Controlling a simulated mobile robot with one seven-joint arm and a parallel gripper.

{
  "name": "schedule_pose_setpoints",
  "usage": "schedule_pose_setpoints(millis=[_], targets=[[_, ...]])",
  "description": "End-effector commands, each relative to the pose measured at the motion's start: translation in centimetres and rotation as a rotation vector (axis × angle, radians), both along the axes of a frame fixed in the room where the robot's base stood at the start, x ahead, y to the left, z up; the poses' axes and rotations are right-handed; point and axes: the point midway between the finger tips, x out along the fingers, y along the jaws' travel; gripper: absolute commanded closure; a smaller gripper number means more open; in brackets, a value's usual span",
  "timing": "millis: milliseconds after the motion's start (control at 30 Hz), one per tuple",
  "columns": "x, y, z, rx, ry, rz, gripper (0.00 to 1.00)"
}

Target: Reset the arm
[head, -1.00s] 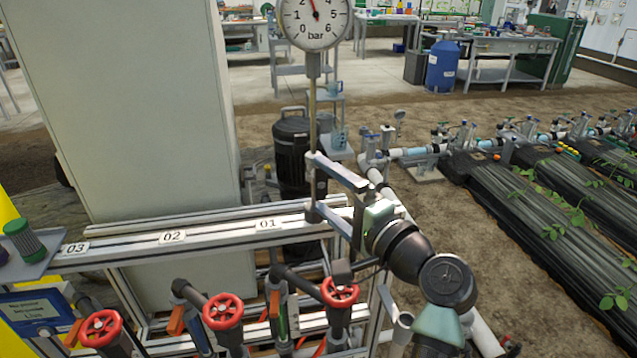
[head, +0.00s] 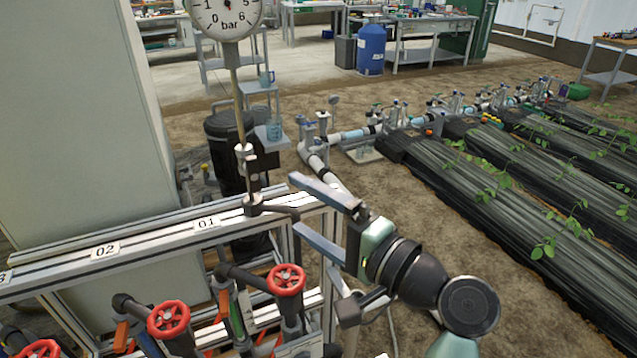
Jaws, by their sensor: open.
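My gripper (head: 295,203) is open in the middle of the head view, its two long grey fingers pointing left. The fingertips are to the right of the thin stem (head: 240,120) of a round pressure gauge (head: 227,14), with a visible gap to the stem. The stem stands on the metal rail, and the top of the gauge is cut off by the frame. Nothing is clearly held.
The metal rail (head: 160,240) carries labels 01 and 02. Red handwheel valves (head: 286,280) sit below it. A tall pale cabinet (head: 70,110) stands behind at left. Black-covered plant beds (head: 470,190) and pipes lie at right. Bare soil (head: 400,230) is open between.

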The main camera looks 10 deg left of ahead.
Motion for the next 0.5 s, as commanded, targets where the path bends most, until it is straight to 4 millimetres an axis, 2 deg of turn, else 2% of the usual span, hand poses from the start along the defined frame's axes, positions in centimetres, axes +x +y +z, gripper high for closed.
schedule_pose_setpoints(millis=[167, 267, 367, 467, 500], targets=[[0.5, 0.0, 0.8, -0.051, -0.052, -0.040, 0.00], [1.4, -0.2, 2.8, -0.173, -0.179, -0.141, 0.00], [2.3, -1.2, 6.7, -0.350, -0.383, -0.304, 0.00], [1.9, -2.6, 12.1, -0.534, -0.621, -0.498, 0.00], [1.4, -3.2, 14.5, -0.603, -0.715, -0.580, 0.00]])
